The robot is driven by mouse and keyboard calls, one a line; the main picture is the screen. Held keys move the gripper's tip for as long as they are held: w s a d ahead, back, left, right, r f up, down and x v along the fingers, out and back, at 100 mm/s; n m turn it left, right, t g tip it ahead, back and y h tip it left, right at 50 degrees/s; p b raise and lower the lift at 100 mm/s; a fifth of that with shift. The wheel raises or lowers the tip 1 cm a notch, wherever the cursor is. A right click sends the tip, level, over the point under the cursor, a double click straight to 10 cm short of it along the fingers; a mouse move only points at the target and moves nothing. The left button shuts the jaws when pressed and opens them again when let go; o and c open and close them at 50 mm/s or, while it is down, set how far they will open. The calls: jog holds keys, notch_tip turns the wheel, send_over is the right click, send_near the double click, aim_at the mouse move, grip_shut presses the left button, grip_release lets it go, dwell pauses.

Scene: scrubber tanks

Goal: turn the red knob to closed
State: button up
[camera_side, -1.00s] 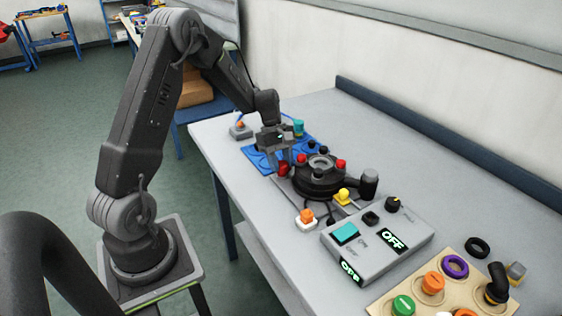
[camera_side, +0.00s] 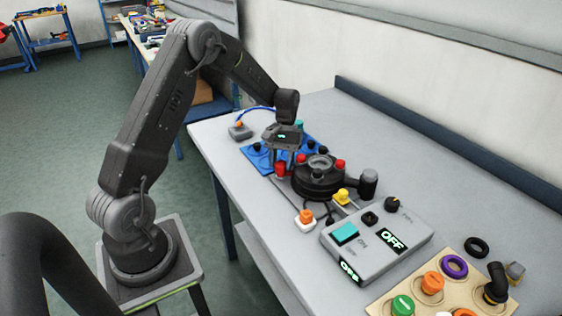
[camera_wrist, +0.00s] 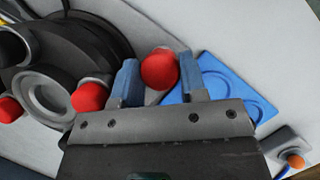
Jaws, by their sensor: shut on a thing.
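A round red knob (camera_wrist: 160,69) sits between the two blue-tipped fingers of my gripper (camera_wrist: 159,80) in the wrist view. In the side view the same red knob (camera_side: 280,169) is under my gripper (camera_side: 282,161), at the left edge of the black round tank unit (camera_side: 318,182). My gripper is shut on this knob, with one finger on each side. The fingers partly cover its sides, and I cannot read any closed mark or pointer.
Two other red knobs (camera_side: 301,158) (camera_side: 340,163) are on the tank unit. A blue tray (camera_side: 257,158) lies just behind my gripper. A grey control box (camera_side: 375,245) reading OFF stands to the right, before a wooden board (camera_side: 440,285) with several coloured caps.

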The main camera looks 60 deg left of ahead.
jog(key=shift+m, duration=0.6)
jog(key=shift+y, duration=0.3)
jog(key=o, duration=0.7)
jog(key=shift+c, duration=0.2)
jog(key=v, duration=1.4)
jog(key=shift+a, duration=0.1)
